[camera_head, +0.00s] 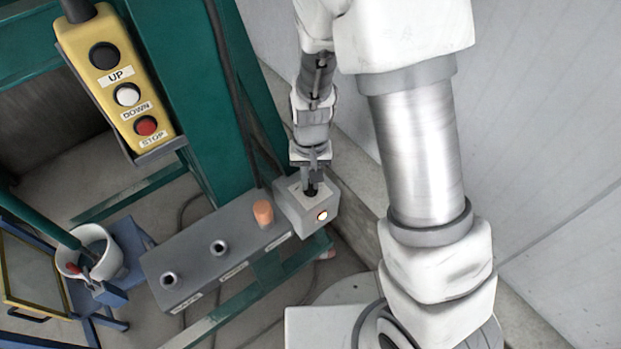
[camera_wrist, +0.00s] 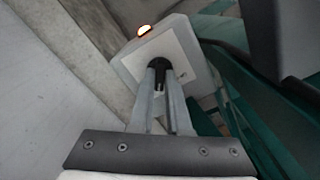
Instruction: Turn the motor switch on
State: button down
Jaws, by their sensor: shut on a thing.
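The motor switch is a grey box (camera_head: 300,205) with a lit white-orange lamp (camera_head: 322,215) on its front face, at the right end of a grey panel. In the wrist view the switch box (camera_wrist: 190,52) shows a pale plate with a black knob (camera_wrist: 158,66) in its middle, and the lamp (camera_wrist: 144,31) glows at its edge. My gripper (camera_head: 311,186) reaches down to the top of the box. In the wrist view my gripper (camera_wrist: 160,78) has its fingertips closed around the black knob, which they partly hide.
A grey panel (camera_head: 190,250) with two metal sockets and an orange cap (camera_head: 263,213) adjoins the box. A yellow pendant (camera_head: 115,75) with UP, DOWN and STOP buttons hangs upper left. A green post (camera_head: 190,90) stands close by. A white bucket (camera_head: 100,250) stands lower left.

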jog(key=c, duration=0.9)
grip_release()
jog(key=shift+r, duration=0.15)
notch_tip(320, 180, up, 17)
jog(key=shift+r+p, duration=0.1)
jog(key=shift+p, duration=0.85)
jog(key=s+d+r+t, duration=0.2)
jog(key=s+d+r, duration=0.1)
jog(key=s+r, duration=0.1)
jog(key=s+d+r+t, duration=0.1)
jog(key=s+d+r, duration=0.3)
jog(key=s+d+r+t, duration=0.2)
jog(key=s+d+r, duration=0.2)
jog(key=s+r, duration=0.1)
jog(key=shift+t, duration=0.3)
